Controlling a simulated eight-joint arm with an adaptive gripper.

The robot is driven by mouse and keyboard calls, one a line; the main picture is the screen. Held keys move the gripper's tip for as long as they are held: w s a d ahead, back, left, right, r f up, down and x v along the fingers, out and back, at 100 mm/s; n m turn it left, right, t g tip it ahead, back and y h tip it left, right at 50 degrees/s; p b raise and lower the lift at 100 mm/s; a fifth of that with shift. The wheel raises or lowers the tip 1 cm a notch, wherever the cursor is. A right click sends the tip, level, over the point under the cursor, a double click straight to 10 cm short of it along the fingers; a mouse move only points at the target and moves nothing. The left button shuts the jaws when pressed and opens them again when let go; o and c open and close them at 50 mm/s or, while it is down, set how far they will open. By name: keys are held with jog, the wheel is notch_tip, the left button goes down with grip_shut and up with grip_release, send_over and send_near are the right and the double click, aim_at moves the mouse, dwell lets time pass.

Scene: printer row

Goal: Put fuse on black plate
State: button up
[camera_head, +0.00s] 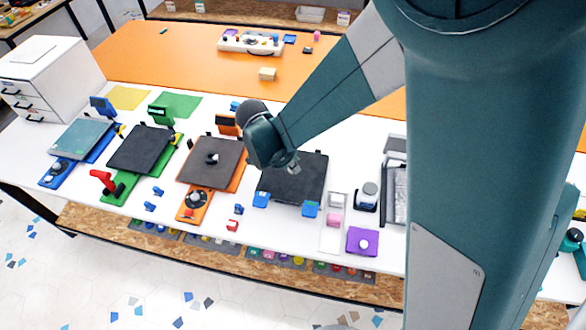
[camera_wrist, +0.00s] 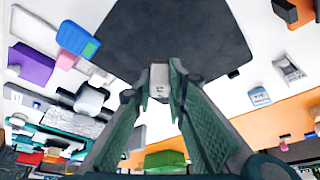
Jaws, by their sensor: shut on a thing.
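My gripper (camera_wrist: 160,92) is shut on a small pale grey block with dark print, which I take to be the fuse (camera_wrist: 160,78). In the wrist view the fuse sits between the fingertips, in front of the near edge of a black plate (camera_wrist: 180,35). In the head view my gripper (camera_head: 292,166) is over the upper left part of the black plate (camera_head: 305,185), which has blue clips at its front corners. The arm hides part of the plate's far edge. I cannot tell the exact height of the fuse above the plate.
To the left stand printers with a brown plate (camera_head: 212,165), a dark plate (camera_head: 140,150) and a teal plate (camera_head: 82,138). To the right are a purple block (camera_head: 362,241) and a dark round-topped item (camera_head: 367,195). An orange table (camera_head: 180,62) lies behind.

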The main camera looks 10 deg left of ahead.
aim_at(292, 172)
jog(key=shift+f, duration=0.15)
jog(key=shift+f, duration=1.95)
jog(key=shift+f+b, duration=0.15)
jog(key=shift+b, duration=0.2)
jog(key=o, duration=0.8)
jog(key=shift+p+v, duration=0.65)
jog(key=shift+v, duration=5.5)
jog(key=shift+d, duration=0.1)
